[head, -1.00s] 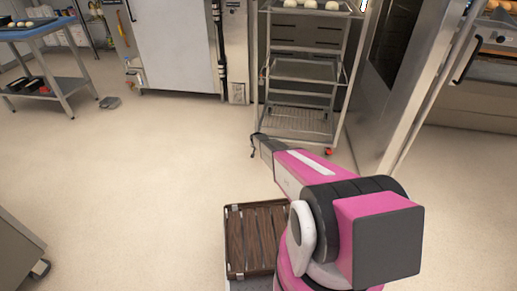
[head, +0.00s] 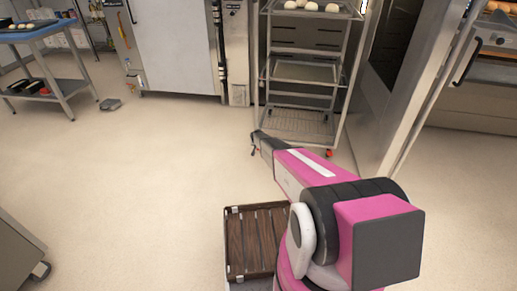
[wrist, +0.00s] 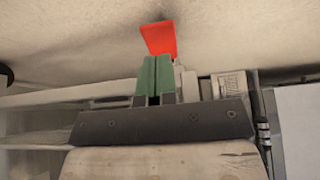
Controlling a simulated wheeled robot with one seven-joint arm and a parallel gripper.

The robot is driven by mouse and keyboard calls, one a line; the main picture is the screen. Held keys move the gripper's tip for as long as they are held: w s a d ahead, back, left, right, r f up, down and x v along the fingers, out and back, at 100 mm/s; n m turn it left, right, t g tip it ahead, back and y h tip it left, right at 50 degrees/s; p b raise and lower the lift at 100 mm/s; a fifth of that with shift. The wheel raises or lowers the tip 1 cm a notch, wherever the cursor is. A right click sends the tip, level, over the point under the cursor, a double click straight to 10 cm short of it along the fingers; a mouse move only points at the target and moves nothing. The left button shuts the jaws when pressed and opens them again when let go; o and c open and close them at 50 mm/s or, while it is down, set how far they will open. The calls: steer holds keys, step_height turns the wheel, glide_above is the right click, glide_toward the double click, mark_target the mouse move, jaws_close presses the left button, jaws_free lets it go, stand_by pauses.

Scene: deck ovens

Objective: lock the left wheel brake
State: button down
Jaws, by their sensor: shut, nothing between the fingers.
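The wheeled rack (head: 343,95) stands ahead, right of centre in the head view, with trays on its levels. A red brake pedal (head: 329,153) shows at its right front wheel. The left front wheel is hidden behind my arm in that view. My gripper (head: 254,146) is low at the rack's left front corner. In the wrist view a red brake pedal (wrist: 160,38), tilted, lies just beyond the green fingertips of my gripper (wrist: 153,62). The fingers are together and hold nothing. I cannot tell whether they touch the pedal.
A slatted brown crate (head: 255,240) is close by at the bottom centre. A steel cabinet door (head: 400,90) stands open right of the rack. A blue-topped table (head: 35,33) is at the far left, a steel unit (head: 15,250) at lower left.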

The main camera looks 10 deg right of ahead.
steer(key=v, duration=1.1)
steer(key=shift+s, duration=0.3)
steer(key=shift+a+r, duration=0.1)
